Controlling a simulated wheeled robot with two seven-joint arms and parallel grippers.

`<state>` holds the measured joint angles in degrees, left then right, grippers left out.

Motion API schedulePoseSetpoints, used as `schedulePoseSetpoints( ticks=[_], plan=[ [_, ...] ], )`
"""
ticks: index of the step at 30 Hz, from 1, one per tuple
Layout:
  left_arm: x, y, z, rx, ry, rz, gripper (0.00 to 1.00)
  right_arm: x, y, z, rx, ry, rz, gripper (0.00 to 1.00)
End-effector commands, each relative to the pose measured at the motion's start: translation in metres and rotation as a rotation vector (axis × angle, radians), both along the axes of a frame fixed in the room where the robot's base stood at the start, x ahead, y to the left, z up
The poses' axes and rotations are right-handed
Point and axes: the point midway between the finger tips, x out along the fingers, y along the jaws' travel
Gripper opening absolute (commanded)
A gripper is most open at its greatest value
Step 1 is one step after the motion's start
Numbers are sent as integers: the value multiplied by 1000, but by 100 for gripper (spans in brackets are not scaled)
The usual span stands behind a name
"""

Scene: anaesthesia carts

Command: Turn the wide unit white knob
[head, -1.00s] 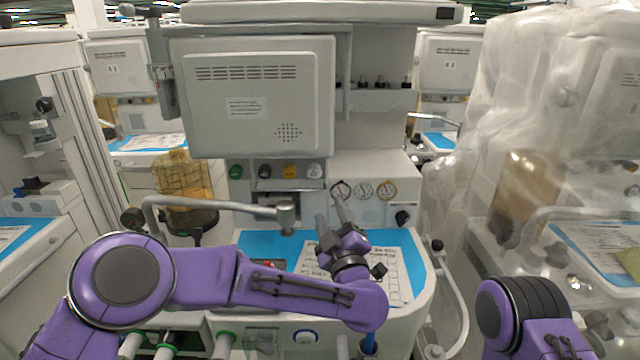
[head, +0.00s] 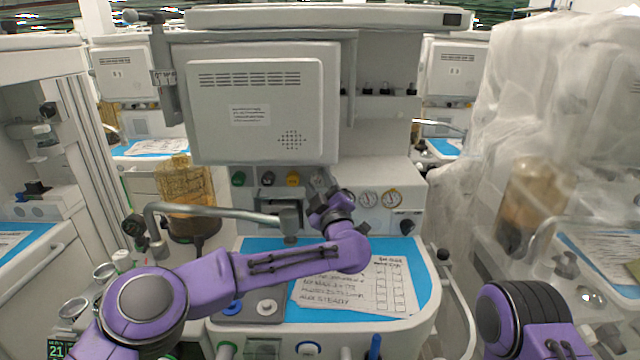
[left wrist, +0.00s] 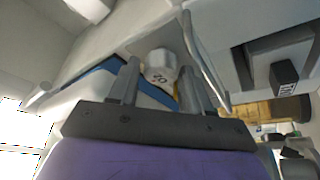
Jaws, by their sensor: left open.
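The central wide unit (head: 255,105) has a row of coloured knobs under its grey panel. In the left wrist view the white knob (left wrist: 160,66) shows a dark marking and sits between and just beyond my two finger tips. In the head view my left gripper (head: 322,178) is raised at the right end of the knob row and covers most of the white knob's place. The left gripper is open around empty space, also in the left wrist view (left wrist: 158,85); contact with the knob cannot be told. My right gripper is outside both views.
Green (head: 238,178), black (head: 266,178) and yellow (head: 293,178) knobs are left of my gripper. Round gauges (head: 380,199) are to its right. A grey jointed bar (head: 215,210) crosses in front. A blue worktop with a written sheet (head: 360,288) lies below.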

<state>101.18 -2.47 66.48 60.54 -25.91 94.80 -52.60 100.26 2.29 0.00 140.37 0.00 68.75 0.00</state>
Motion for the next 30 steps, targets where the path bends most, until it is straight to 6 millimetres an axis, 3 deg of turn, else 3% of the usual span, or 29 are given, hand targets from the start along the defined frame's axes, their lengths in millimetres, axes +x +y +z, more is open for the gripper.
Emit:
schedulePoseSetpoints(
  ticks=[4, 8, 19, 30],
  plan=[
    [0, 1, 0, 0, -1, 1, 48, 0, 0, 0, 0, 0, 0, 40],
    [0, 1, 0, 0, -1, 1, 7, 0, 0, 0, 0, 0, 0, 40],
    [0, 1, -1, -51, -1, 2, 7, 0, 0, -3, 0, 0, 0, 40],
    [0, 0, 1, -304, -2, 2, 7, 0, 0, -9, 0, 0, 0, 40]
  ],
)
